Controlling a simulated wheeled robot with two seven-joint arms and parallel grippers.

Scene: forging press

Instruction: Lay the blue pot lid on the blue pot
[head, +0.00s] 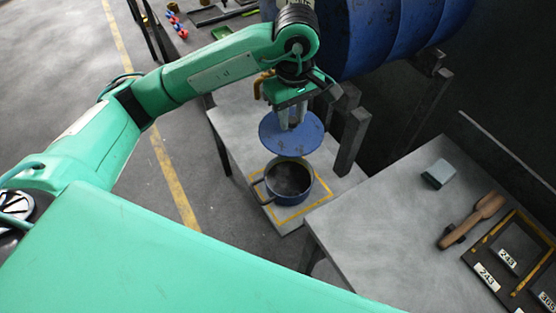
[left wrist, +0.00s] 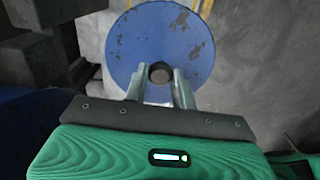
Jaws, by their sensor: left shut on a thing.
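The blue pot lid (head: 287,138) is a round, worn blue disc. My left gripper (head: 292,122) is shut on its knob and holds it up, above and a little beyond the pot in the head view. In the left wrist view the lid (left wrist: 150,35) lies beyond the fingers, with the left gripper (left wrist: 160,80) around the knob. The blue pot (head: 290,181) stands upright and open on a low grey table, inside a yellow outlined square. The lid hides much of the pot in the left wrist view. My right gripper does not show.
A large blue drum (head: 375,35) lies on a stand behind the gripper. A nearer grey table (head: 370,225) holds a small grey-blue block (head: 439,173), a brown wooden tool (head: 474,219) and a dark tray with number labels (head: 500,285). Floor left of the pot's table is clear.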

